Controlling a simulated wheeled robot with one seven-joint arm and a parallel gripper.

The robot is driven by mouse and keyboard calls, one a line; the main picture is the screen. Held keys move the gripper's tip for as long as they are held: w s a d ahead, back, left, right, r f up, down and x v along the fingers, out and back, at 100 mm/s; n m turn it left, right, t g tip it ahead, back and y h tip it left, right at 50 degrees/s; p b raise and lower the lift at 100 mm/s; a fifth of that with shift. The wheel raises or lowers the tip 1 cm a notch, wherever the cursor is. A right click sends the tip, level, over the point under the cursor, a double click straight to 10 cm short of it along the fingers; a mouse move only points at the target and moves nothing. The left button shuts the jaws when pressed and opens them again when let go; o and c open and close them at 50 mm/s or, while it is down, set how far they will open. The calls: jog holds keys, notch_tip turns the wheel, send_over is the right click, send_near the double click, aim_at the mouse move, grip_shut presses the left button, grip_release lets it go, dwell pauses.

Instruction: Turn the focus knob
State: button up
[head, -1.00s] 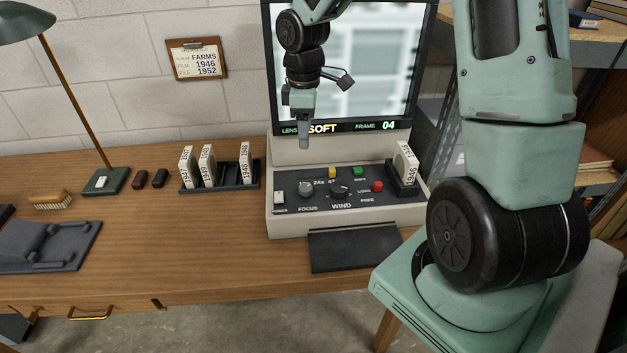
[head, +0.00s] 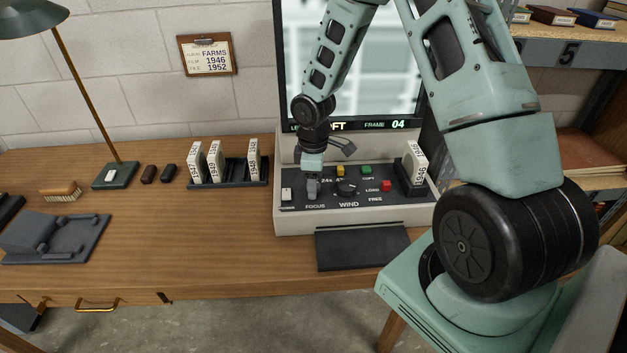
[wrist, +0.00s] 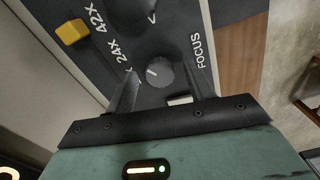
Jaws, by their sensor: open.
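The focus knob is a small round grey knob with a white pointer line; in the wrist view the focus knob (wrist: 158,73) sits on the dark panel between my two fingers, beside the word FOCUS. My gripper (wrist: 160,92) is open around it, with a gap to each finger; I cannot tell whether the fingertips reach down to the panel. In the head view my gripper (head: 313,190) points down over the FOCUS label and hides the knob. The reader's screen (head: 385,70) shows a blurred picture, and its strip reads FRAME 04, with part of the word SOFT showing.
The wind knob (head: 347,187) is close on the right. A white switch (head: 287,194) is left. A boxed reel (head: 414,163) stands at the panel's right end.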

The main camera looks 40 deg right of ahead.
jog(key=c, duration=1)
jog(key=m, duration=0.4)
jog(key=o, duration=1)
jog(key=shift+r, duration=0.1)
notch_tip(320, 180, up, 17)
jog(key=shift+r, duration=0.1)
